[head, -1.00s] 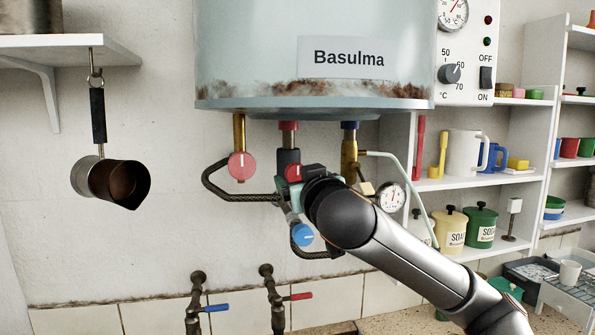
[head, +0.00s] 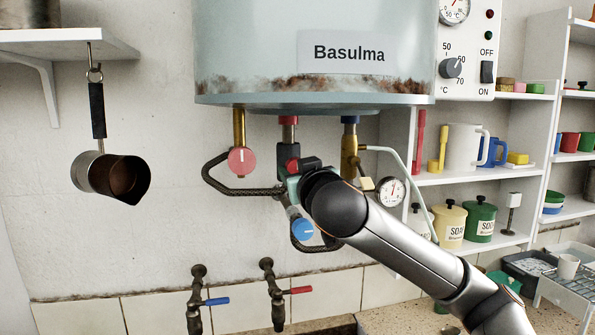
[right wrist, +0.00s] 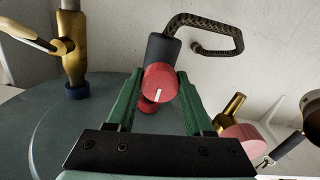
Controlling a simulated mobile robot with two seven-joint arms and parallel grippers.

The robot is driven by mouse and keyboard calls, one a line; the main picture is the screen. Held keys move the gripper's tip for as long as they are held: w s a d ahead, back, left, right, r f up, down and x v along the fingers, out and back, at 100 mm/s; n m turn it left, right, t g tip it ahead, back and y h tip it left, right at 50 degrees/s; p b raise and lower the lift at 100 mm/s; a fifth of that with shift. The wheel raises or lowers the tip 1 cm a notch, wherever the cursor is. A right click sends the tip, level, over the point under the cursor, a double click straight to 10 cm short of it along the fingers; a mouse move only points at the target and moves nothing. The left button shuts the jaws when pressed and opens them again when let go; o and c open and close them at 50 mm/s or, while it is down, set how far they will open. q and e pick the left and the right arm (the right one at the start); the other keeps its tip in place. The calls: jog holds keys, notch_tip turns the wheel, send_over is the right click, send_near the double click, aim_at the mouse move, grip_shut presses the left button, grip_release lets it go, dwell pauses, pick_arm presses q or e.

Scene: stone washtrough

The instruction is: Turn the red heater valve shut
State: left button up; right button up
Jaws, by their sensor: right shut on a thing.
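The red valve knob (head: 292,165) sits on a dark valve body below the heater's red-collared pipe. In the right wrist view the round red knob (right wrist: 160,84) shows a short white mark on its face. My right gripper (head: 294,178) is shut on this knob. Its green fingers (right wrist: 159,80) lie on either side of the knob in the right wrist view. The white heater tank (head: 310,60), labelled Basulma and rusty along its lower edge, hangs above. My left gripper is not in view.
A second, pinkish-red round knob (head: 242,161) hangs on a brass pipe to the left. A blue knob (head: 302,229) sits below my gripper, by dark braided hoses. A gauge (head: 390,191) and brass valve (head: 349,155) stand close right. A pot (head: 120,178) hangs far left.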

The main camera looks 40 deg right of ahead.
grip_shut()
jog(key=m+b, duration=0.2)
jog(key=m, duration=0.1)
jog(key=shift+f+b, duration=0.2)
jog(key=shift+b, duration=0.15)
jog(key=shift+m+b, duration=0.45)
jog(key=shift+m, duration=0.55)
jog(key=m, duration=0.2)
jog(key=shift+a+r+m+b, duration=0.1)
jog(key=shift+m+b, duration=0.2)
jog(key=shift+b, duration=0.1)
jog(key=m, duration=0.4)
jog(key=shift+w+m, duration=0.1)
jog(key=shift+m, duration=0.2)
jog(key=m, duration=0.5)
jog(key=shift+r, duration=0.1)
jog(key=shift+m, duration=0.4)
